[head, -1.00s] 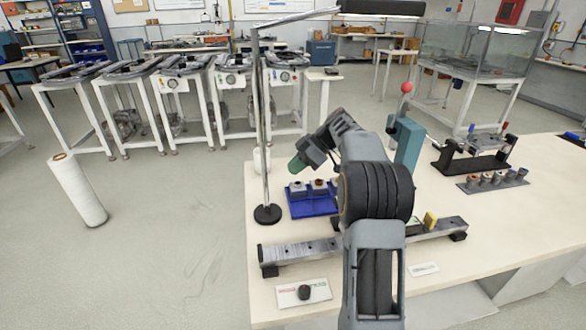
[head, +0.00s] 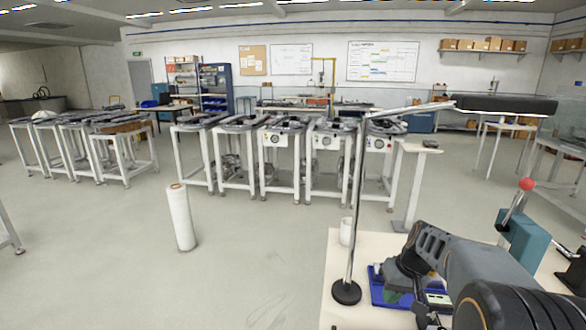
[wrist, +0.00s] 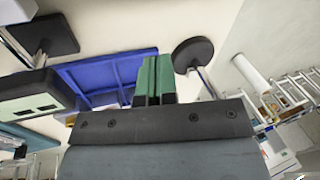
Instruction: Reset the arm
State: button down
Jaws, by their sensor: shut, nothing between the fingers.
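My arm comes in at the lower right of the head view, over the light worktop (head: 335,250). My gripper (head: 392,296) has green fingers and is partly hidden behind my own links there, in front of the blue tray (head: 377,290). In the wrist view my gripper (wrist: 153,80) has its green fingers together with nothing between them. The blue tray shows beyond the fingers to the left in that view (wrist: 95,75). I cannot tell how far the fingertips are from the tray.
A lamp stands close beside my gripper; its round black base (head: 346,292) is on the worktop, with a white cup (head: 346,232) behind. A red-knobbed lever (head: 526,184) is at the right. A white roll (head: 181,217) stands on the open floor to the left.

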jog(key=s+a+r+t+h+p, duration=0.1)
jog(key=s+a+r+p, duration=0.3)
jog(key=s+r, duration=0.2)
jog(key=s+a+r+t+h+p, duration=0.1)
jog(key=s+a+r+p, duration=0.3)
jog(key=s, duration=0.5)
jog(key=shift+s+r+t+h, duration=0.3)
jog(key=shift+s+r+h, duration=0.15)
jog(key=shift+r, duration=0.4)
